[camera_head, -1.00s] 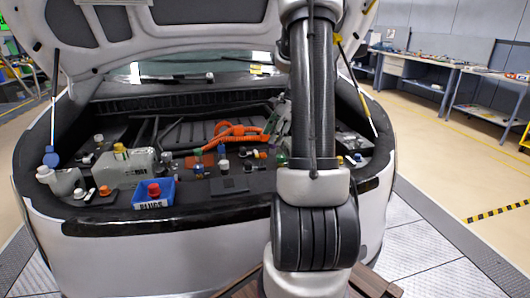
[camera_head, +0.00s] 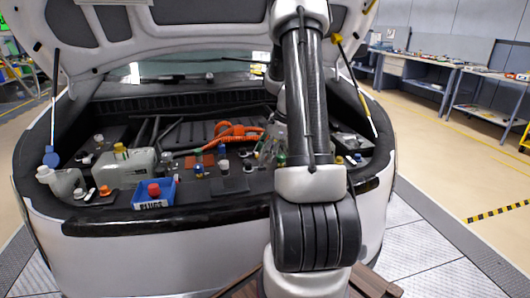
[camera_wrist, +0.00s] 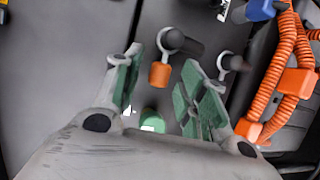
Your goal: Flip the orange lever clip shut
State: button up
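In the wrist view a small orange lever clip (camera_wrist: 159,75) hangs below a grey ring (camera_wrist: 170,40) with a dark stub beside it. My gripper (camera_wrist: 161,72) is open, with one green-padded finger on each side of the clip in the picture. No contact with the clip shows, and the height between them is hard to judge. In the head view my gripper (camera_head: 267,148) is low over the right half of the engine bay, partly hidden by my arm. I cannot make out the clip there.
A second grey ring (camera_wrist: 225,62) sits right of the clip, near the right finger. Orange corrugated hose (camera_wrist: 283,72) runs along the right. A green cap (camera_wrist: 152,121) shows between the fingers. A blue plugs bin (camera_head: 153,194) stands at the bay's front. The raised hood (camera_head: 170,30) hangs above.

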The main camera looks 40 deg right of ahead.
grip_shut()
jog(key=shift+s, duration=0.1)
jog(key=shift+s+a+f+n+t+h, duration=0.2)
jog(key=shift+s+t+h, duration=0.15)
jog(key=shift+t, duration=0.3)
jog(key=shift+s+a+f+n+t+h, duration=0.15)
jog(key=shift+s+t+h, duration=0.2)
jog(key=shift+t, duration=0.3)
jog(key=shift+s+a+f+n+t+h, duration=0.15)
jog(key=shift+s+a+f+t+h, duration=0.15)
jog(key=shift+t, duration=0.4)
jog(key=shift+s+a+f+n+t+h, duration=0.1)
jog(key=shift+s+f+t+h, duration=0.1)
jog(key=shift+s+f+t, duration=0.35)
jog(key=shift+w+r+t, duration=0.1)
jog(key=shift+r+t, duration=0.05)
jog(key=shift+t, duration=0.1)
jog(key=shift+o, duration=0.9)
grip_release()
jog(key=shift+r, duration=0.1)
